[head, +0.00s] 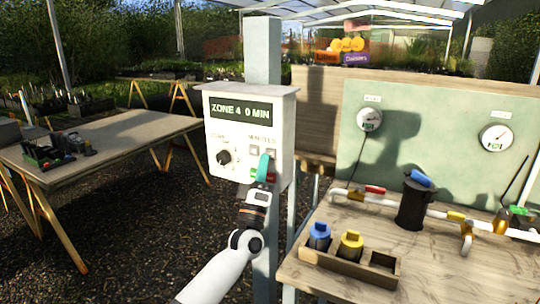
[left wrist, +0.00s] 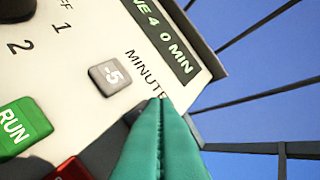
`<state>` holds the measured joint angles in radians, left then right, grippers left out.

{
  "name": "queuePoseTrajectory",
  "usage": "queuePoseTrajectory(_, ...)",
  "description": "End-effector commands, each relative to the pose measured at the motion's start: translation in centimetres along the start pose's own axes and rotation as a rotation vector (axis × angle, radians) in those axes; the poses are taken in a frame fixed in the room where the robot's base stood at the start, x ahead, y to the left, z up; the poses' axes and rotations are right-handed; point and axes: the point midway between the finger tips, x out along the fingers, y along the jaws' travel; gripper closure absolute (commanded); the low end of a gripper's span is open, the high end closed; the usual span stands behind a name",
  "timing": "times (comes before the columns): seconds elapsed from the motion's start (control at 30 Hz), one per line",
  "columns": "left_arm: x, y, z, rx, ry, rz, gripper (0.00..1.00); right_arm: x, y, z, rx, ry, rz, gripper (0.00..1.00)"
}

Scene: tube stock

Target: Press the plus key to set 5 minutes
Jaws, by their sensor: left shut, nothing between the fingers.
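The controller box (head: 240,110) is white and mounted on a post. Its display (head: 241,112) reads "ZONE 4 0 MIN"; the display also shows in the left wrist view (left wrist: 165,35). Under the MINUTES label sits a grey "-5" key (left wrist: 110,77), seen clearly in the left wrist view. The plus key's face is not readable in either view; my fingers cover the panel to the right of the "-5" key. My left gripper (head: 264,160), with teal fingers, is shut and empty, its tips at the panel by the MINUTES keys. I cannot tell whether they touch. My right gripper is not in view.
A black zone knob (head: 223,157) is on the panel's left. A green RUN key (left wrist: 20,125) and a partly seen red key (left wrist: 70,170) lie below the minutes keys. A wooden bench (head: 340,278) with pipework, filter and gauges stands right; another table (head: 110,135) is left.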

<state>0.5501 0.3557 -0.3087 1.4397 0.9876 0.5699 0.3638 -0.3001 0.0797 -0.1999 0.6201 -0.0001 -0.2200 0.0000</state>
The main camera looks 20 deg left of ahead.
Motion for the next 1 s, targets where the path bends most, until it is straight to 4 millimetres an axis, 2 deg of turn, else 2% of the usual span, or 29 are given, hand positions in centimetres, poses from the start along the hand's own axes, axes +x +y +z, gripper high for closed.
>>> queuePoseTrajectory(1.0,0.62,0.42,-0.44,0.000,0.000,0.000,1.00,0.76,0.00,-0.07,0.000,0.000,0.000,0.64)
